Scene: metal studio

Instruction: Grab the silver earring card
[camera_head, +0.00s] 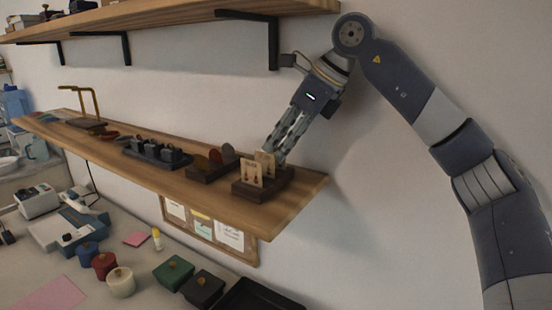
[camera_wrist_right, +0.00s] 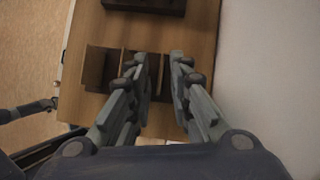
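Two beige earring cards stand upright in a dark wooden holder (camera_head: 262,187) near the right end of the lower shelf. The front card (camera_head: 252,174) shows small reddish earrings; the back card (camera_head: 267,159) is partly covered. I cannot tell which card is silver. My right gripper (camera_head: 275,158) reaches down from the upper right to the back of the holder. In the right wrist view its fingertips (camera_wrist_right: 159,60) are apart, over the holder's slots, with a card (camera_wrist_right: 97,68) left of them. My left gripper is not in view.
Left of the holder on the lower shelf (camera_head: 300,205) are a dark stand with rounded pieces (camera_head: 212,163), a black rack (camera_head: 157,154) and a gold stand (camera_head: 88,105). An upper shelf (camera_head: 190,12) and the wall are close to my right arm.

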